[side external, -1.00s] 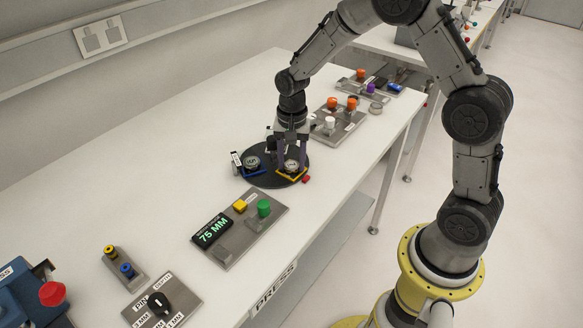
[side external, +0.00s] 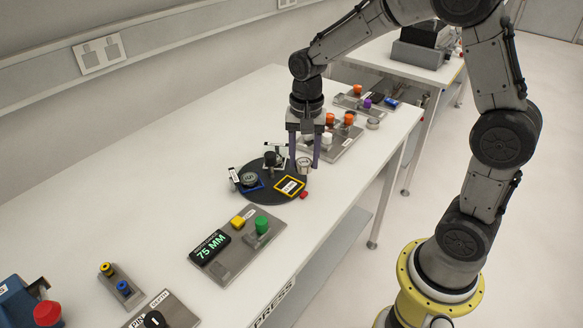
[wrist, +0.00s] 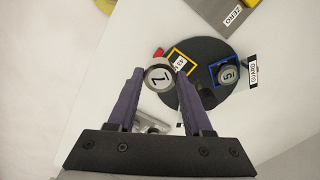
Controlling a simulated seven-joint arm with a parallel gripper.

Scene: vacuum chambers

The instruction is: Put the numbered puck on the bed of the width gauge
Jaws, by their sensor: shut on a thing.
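The numbered puck (side external: 304,166), silver-rimmed with a pale numbered top, is held between the two purple fingers of my gripper (side external: 304,160), above the dark round plate. In the wrist view the puck (wrist: 158,77) sits between the fingertips, its digit looking like a 7. The likely width gauge is a grey metal plate (side external: 232,270) with a black "75 MM" display (side external: 210,247), a yellow button (side external: 238,222), a green knob (side external: 262,224) and a grey block at its front. The puck is apart from it, farther back along the bench.
A plate with orange knobs (side external: 331,120) stands behind.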

